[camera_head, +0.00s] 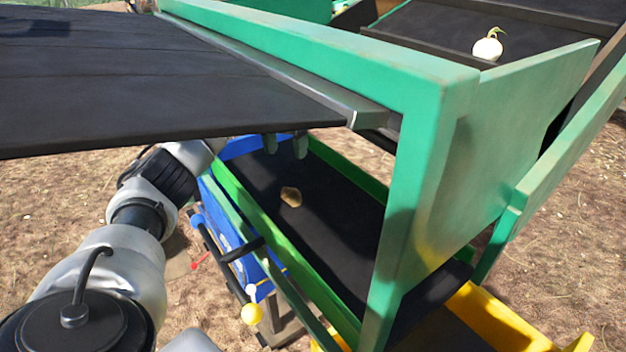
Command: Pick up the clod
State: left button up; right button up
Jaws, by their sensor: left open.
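The clod (291,197), a small tan-brown lump, lies on the black belt (345,228) of the lower green-sided conveyor. My left arm comes in from the left and passes under the upper black belt. My left gripper (285,146) shows only as two grey fingertips below that belt's edge, set apart from each other. It is above and beyond the clod, not touching it. The rest of the gripper is hidden by the upper belt. My right gripper is not in view.
The upper black belt (150,80) overhangs the left side. A green frame post (405,200) stands right of the clod. A white onion (487,47) sits on another belt at the top right. Levers with a yellow knob (252,314) stand at the near side.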

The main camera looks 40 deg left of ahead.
pick_arm(q)
send_over(290, 189)
jog(key=a, duration=0.1)
jog(key=f, duration=0.4)
jog(key=shift+w+f, duration=0.1)
jog(key=shift+w, duration=0.25)
jog(key=shift+s+f, duration=0.1)
jog(key=shift+f, duration=0.25)
jog(key=shift+d+f+p, duration=0.15)
jog(key=shift+f+p, duration=0.3)
jog(key=shift+f, duration=0.1)
jog(key=f, duration=0.1)
jog(key=f+p, duration=0.1)
jog(key=f, duration=0.1)
jog(key=shift+s+d+f, duration=0.15)
jog(key=shift+s+d, duration=0.2)
jog(key=shift+d, duration=0.05)
jog(key=shift+f, duration=0.5)
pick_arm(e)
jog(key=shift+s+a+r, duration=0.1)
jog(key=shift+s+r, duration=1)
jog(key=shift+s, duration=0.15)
pick_arm(q)
jog(key=c, duration=0.7)
jog(key=shift+c, duration=0.2)
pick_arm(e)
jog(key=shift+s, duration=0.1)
